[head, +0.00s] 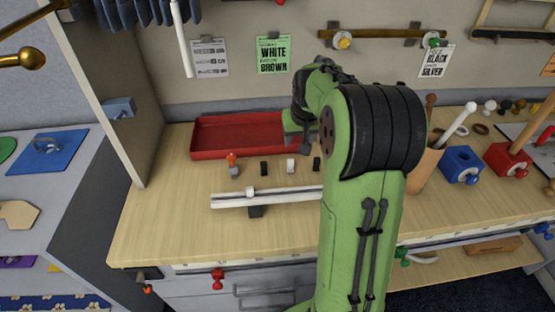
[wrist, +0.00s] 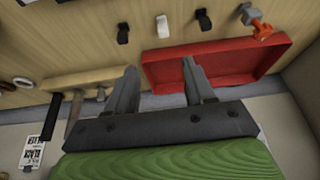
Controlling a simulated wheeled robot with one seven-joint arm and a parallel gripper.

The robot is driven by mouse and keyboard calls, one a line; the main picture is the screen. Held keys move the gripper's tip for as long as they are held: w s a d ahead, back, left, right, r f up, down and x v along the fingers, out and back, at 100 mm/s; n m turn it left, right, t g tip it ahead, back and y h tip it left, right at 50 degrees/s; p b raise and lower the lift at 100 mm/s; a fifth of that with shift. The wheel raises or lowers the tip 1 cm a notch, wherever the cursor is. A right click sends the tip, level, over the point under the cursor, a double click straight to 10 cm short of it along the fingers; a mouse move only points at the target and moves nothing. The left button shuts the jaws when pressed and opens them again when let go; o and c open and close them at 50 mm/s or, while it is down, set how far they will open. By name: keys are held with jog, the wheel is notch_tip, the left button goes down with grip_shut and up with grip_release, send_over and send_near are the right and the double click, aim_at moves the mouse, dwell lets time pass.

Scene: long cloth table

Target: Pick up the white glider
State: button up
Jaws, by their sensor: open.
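The white glider (head: 290,165) is a small upright white piece on the wooden table in front of the red tray, with a dark piece on each side. In the wrist view the white glider (wrist: 162,26) is near the top, beyond my fingertips. My gripper (wrist: 160,70) is open with nothing between its fingers, apart from the glider. In the head view it is near the tray's right end, partly hidden by my arm.
The red tray (head: 235,136) stands behind the small pieces. Dark pieces (head: 264,168) and an orange-topped piece (head: 232,163) stand close by. A white rail (head: 275,196) lies in front. A blue block (head: 461,165) and red block (head: 507,161) stand right.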

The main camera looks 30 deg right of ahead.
aim_at(291, 160)
jog(key=b+x, duration=0.1)
jog(key=x, duration=0.4)
jog(key=b+x, duration=0.1)
jog(key=x, duration=1)
jog(key=shift+w+a+b, duration=0.3)
jog(key=shift+w+b, duration=0.1)
jog(key=shift+s, duration=0.1)
grip_shut()
